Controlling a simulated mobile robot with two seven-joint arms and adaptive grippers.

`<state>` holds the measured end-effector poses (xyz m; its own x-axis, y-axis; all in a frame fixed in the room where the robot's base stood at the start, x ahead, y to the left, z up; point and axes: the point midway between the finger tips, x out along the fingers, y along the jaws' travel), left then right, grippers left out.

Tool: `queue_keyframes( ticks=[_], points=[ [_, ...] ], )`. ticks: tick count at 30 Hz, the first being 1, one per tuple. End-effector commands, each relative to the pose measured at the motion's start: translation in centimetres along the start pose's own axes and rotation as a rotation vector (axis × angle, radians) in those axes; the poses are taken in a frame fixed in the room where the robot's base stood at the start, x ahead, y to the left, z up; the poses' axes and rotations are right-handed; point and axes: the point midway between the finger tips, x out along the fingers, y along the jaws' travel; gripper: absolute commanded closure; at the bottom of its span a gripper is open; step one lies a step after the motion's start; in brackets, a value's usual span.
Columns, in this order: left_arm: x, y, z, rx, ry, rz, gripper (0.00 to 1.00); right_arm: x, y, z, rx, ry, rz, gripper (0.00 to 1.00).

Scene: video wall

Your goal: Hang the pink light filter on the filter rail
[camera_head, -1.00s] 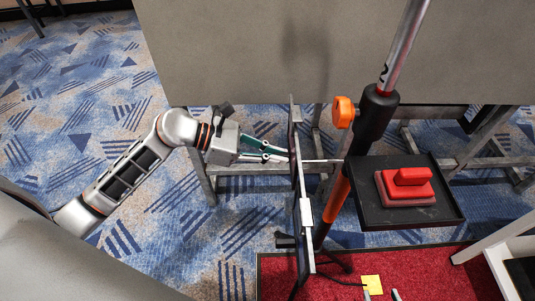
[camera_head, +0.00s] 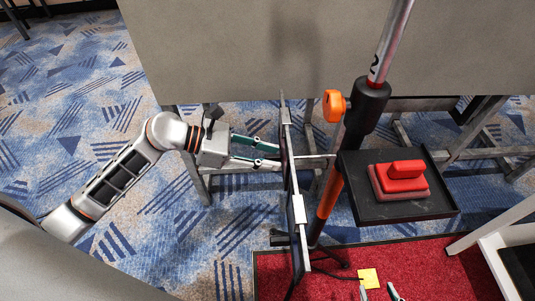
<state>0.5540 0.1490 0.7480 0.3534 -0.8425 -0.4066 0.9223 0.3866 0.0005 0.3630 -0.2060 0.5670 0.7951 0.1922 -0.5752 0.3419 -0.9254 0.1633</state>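I cannot make out a pink light filter or name a filter rail with certainty. A thin upright panel (camera_head: 298,209), seen almost edge-on, stands left of an orange and black pole stand (camera_head: 328,204). A thin bar (camera_head: 318,157) runs between the panel and the stand. My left gripper (camera_head: 280,159) points right at the panel's left side, its fingers apart with nothing visible between them. I cannot tell whether its tips touch the panel. Two fingertips, apparently my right gripper's (camera_head: 378,293), show apart at the bottom edge; the rest is out of view.
A black tray (camera_head: 440,207) on the stand carries a red block-like button (camera_head: 402,180). An orange knob (camera_head: 334,105) sticks out from the pole. A yellow square (camera_head: 369,278) lies on the red mat (camera_head: 430,265). A large grey board (camera_head: 220,50) stands behind.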

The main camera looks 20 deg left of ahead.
Motion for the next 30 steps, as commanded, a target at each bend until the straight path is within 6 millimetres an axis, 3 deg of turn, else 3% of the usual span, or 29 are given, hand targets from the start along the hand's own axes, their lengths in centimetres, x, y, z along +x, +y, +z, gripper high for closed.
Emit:
queue_keyframes(
  ticks=[7,21,30],
  points=[
    [-1.6,0.0,-0.1,0.001,0.003,0.001,0.71,0.1,0.1,-0.1,0.003,0.001,0.004,0.60],
    [-10.2,-0.1,-0.1,-0.001,0.004,0.000,0.71,0.0,0.1,0.0,0.002,0.000,0.003,0.60],
    [-12.0,0.0,0.0,0.001,0.000,0.000,0.71,0.0,0.1,0.0,0.002,0.000,0.003,0.60]
  ],
)
